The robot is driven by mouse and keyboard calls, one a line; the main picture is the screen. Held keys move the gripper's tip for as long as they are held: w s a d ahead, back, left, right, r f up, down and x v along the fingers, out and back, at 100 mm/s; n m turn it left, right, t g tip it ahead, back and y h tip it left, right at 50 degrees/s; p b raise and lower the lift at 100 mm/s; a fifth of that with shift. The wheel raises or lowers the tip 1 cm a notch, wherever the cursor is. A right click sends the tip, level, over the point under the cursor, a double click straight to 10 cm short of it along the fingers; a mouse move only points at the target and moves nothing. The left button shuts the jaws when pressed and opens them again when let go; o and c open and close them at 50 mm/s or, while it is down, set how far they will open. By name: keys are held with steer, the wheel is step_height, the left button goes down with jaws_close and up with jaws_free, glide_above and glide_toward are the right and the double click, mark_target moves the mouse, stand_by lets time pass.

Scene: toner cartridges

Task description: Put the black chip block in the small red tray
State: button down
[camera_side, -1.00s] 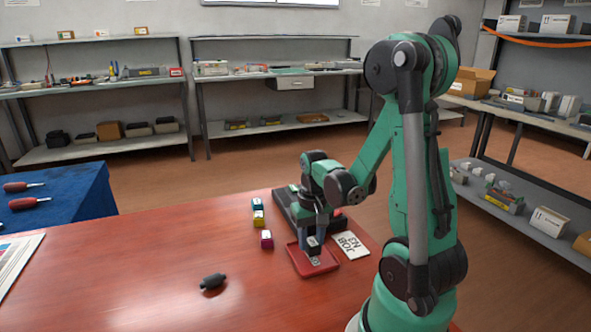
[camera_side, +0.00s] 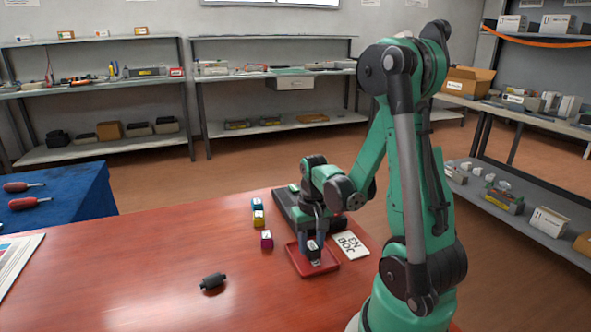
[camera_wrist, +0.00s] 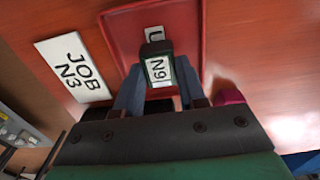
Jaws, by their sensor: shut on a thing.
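The black chip block (camera_side: 314,252) has a white label on its face. It is between the fingers of my gripper (camera_side: 312,243), which is shut on it. In the wrist view the block (camera_wrist: 157,66) shows its label between the two blue-grey fingertips (camera_wrist: 157,78). The small red tray (camera_side: 322,271) lies on the table directly below the block. Its red floor and rim (camera_wrist: 203,45) surround the block in the wrist view. Whether the block touches the tray floor I cannot tell.
A white card (camera_side: 350,246) lies right of the tray. A magenta block (camera_side: 266,239), a yellow block (camera_side: 258,219) and a cyan block (camera_side: 257,204) stand to its left. A dark machine (camera_side: 291,210) is behind. A black cylinder (camera_side: 213,282) lies at the front left.

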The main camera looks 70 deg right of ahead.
steer(key=shift+c, duration=2.1)
jaws_free()
steer(key=shift+r, duration=2.2)
steer(key=w+a+r+n+t+h, duration=0.1)
steer(key=w+a+r+n+t, duration=0.2)
steer(key=a, duration=0.4)
steer(key=shift+w+r+n, duration=0.45)
steer(key=shift+w+n, duration=0.15)
steer(key=shift+w, duration=0.4)
steer(key=a+r+n+t, duration=0.1)
steer(key=a, duration=0.2)
steer(key=w+a+r+n+t, duration=0.1)
steer(key=a+n, duration=0.1)
steer(key=a, duration=0.1)
steer(key=w+a+r+n+t, duration=0.1)
steer(key=a, duration=0.2)
steer(key=shift+r+t+y, duration=0.3)
steer(key=shift+t+y, duration=0.1)
steer(key=shift+c, duration=0.3)
steer(key=shift+a+r+n, duration=0.2)
steer(key=shift+a+n, duration=0.2)
steer(key=shift+a, duration=0.05)
steer(key=shift+c, duration=0.4)
